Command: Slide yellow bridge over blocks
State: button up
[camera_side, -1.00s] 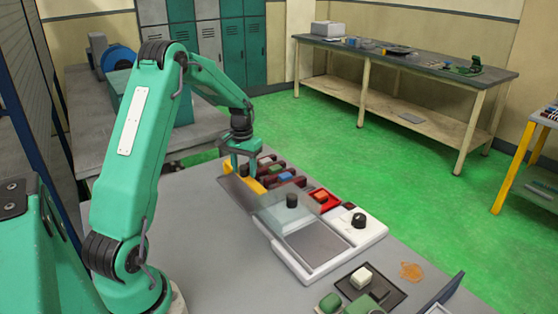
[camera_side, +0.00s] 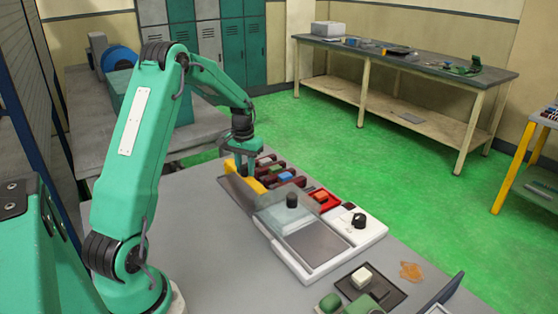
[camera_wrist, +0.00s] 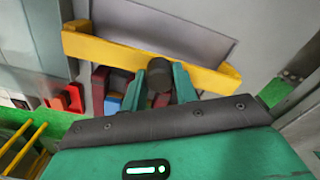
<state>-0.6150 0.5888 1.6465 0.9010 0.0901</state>
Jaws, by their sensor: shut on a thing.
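The yellow bridge (camera_side: 249,180) lies at the left end of the row of blocks in the side view. It also shows in the wrist view as a long yellow bar with raised ends (camera_wrist: 120,53). My gripper (camera_side: 243,168) is down at the bridge; in the wrist view its two green fingers (camera_wrist: 160,82) are closed around a dark round knob beside the bar. The coloured blocks, among them a blue one (camera_side: 285,176), sit in dark holders to the right of the bridge. A red and a blue block show in the wrist view (camera_wrist: 113,101). My fingers partly hide the blocks.
A grey plate (camera_side: 235,188) lies left of the bridge. A white-framed tray with a clear cover (camera_side: 290,215) and a black knob (camera_side: 358,220) stand in front. A red switch (camera_side: 322,197) sits beside them. The near left tabletop is clear.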

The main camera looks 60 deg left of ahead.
aim_at(275, 167)
jog(key=shift+w+d+f, duration=0.1)
jog(key=shift+w, duration=1.75)
jog(key=shift+w+d+f, duration=0.1)
jog(key=shift+w+f, duration=0.05)
jog(key=shift+w, duration=1.75)
jog(key=shift+w+d+f, duration=0.1)
jog(key=shift+w, duration=1.75)
jog(key=o, duration=0.7)
jog(key=shift+a, duration=0.1)
jog(key=shift+r, duration=0.1)
jog(key=shift+a+r, duration=0.15)
jog(key=shift+r, duration=3)
